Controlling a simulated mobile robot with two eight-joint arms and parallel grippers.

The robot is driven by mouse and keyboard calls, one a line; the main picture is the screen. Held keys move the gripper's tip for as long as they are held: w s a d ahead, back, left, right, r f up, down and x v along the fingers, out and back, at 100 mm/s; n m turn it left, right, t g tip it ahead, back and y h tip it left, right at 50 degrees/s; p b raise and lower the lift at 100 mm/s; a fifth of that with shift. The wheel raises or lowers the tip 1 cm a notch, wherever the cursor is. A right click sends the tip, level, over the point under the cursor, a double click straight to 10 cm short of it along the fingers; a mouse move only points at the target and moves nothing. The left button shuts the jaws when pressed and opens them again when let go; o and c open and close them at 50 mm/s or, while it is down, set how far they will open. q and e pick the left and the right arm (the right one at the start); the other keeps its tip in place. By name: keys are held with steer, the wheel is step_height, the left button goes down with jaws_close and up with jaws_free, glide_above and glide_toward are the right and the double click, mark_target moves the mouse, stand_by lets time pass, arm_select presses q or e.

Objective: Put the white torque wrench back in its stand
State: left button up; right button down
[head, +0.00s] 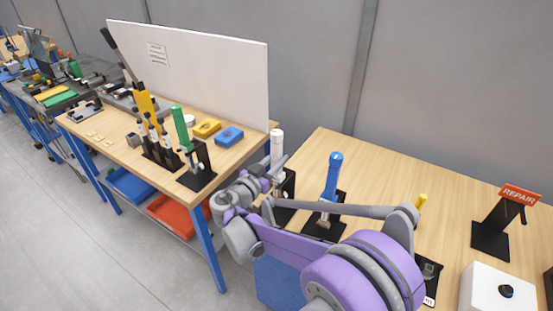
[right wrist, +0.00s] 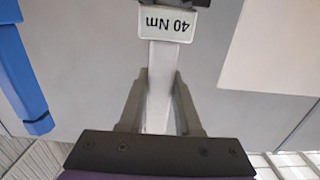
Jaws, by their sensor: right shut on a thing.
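The white torque wrench (head: 277,146) stands roughly upright at the left end of the nearer wooden table in the head view. My right gripper (head: 266,178) is shut on it below the white handle. In the right wrist view, the pale wrench shaft (right wrist: 161,85) runs between the fingers (right wrist: 158,105), with an upside-down "40 Nm" label (right wrist: 167,25) and a dark part beyond. A black stand (head: 289,186) is just right of and behind the gripper, partly hidden by my arm. I cannot tell whether the wrench touches it. My left gripper is not in view.
A blue-handled wrench (head: 332,178) stands in its own black stand to the right. A REPAIR sign stand (head: 493,232) and a white box (head: 498,291) are further right. The left bench (head: 105,122) holds green- and yellow-handled tools. The nearer table's back (head: 390,165) is clear.

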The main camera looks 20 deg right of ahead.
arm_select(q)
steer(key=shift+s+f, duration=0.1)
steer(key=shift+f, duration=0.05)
arm_select(e)
steer(key=shift+f, duration=0.2)
steer(key=c, duration=0.5)
jaws_free()
steer(key=shift+f, duration=0.1)
steer(key=b+v, duration=0.1)
steer(key=v, duration=1)
steer(key=s+d+f+n+g+y, duration=0.55)
steer(key=s+d+f, duration=0.3)
steer(key=s, duration=0.35)
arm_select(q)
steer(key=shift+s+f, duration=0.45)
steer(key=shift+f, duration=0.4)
arm_select(e)
steer(key=s+a+f+n+y, duration=0.1)
steer(key=s+f+y, duration=0.1)
steer(key=s, duration=0.2)
steer(key=s+a+f+n+y, duration=0.2)
steer(key=s+y, duration=0.1)
steer(key=s, duration=0.1)
steer(key=s+a+f+n+y, duration=0.1)
steer(key=s+f+n+y, duration=0.1)
steer(key=s, duration=0.3)
steer(key=shift+a+t+y, duration=0.25)
steer(key=shift+a+y, duration=0.15)
steer(key=shift+y, duration=0.25)
